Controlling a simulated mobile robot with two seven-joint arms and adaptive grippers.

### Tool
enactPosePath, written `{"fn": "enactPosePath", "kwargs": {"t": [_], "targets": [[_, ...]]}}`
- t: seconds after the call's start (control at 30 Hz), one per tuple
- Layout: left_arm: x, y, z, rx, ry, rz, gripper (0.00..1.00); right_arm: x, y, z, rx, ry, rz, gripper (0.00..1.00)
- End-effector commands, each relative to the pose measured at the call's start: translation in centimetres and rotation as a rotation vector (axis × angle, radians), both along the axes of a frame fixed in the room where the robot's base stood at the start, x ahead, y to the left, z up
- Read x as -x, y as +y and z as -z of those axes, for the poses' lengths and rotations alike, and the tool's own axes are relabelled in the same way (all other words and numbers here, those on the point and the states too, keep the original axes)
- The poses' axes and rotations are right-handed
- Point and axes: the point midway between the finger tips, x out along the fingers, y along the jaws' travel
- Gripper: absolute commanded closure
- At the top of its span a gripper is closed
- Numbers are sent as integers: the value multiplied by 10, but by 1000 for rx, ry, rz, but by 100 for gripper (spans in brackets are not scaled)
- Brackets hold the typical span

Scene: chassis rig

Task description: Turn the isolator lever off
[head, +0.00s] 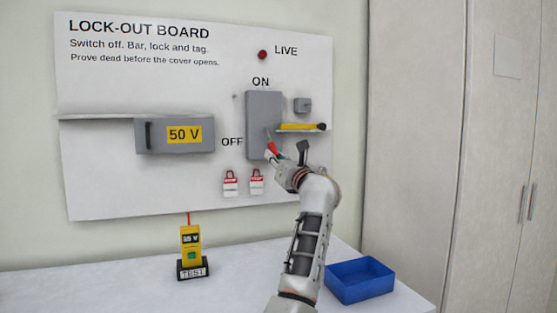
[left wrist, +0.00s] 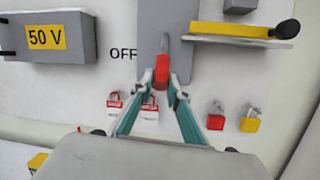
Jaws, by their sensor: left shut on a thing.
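The isolator box (head: 264,112) is a grey box on the lock-out board, with ON above it and OFF at its lower left. Its lever (head: 271,146) has a grey shaft and a red grip, and hangs downward at the box's lower part. My left gripper (head: 275,155) reaches up to the grip. In the left wrist view the red grip (left wrist: 161,74) sits between the teal fingers of my left gripper (left wrist: 162,82), which are closed on it. The fingers partly cover the grip in the head view. My right gripper is in neither view.
A yellow bar (head: 298,127) lies on a small shelf right of the box. The LIVE lamp (head: 262,54) is dark red. A 50 V box (head: 175,135) is at left. A tester (head: 191,245) and blue tray (head: 360,280) stand on the bench.

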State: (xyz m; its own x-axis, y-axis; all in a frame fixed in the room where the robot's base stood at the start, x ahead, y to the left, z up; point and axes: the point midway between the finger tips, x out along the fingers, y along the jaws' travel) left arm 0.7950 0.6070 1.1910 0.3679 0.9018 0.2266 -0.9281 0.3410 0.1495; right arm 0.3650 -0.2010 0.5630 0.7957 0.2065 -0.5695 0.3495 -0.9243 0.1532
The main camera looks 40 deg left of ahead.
Motion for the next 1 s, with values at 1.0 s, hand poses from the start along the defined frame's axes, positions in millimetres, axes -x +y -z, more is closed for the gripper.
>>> {"fn": "enactPosePath", "kwargs": {"t": [1.0], "targets": [[5,-14,4,-5,-4,2,67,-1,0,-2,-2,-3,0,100]]}}
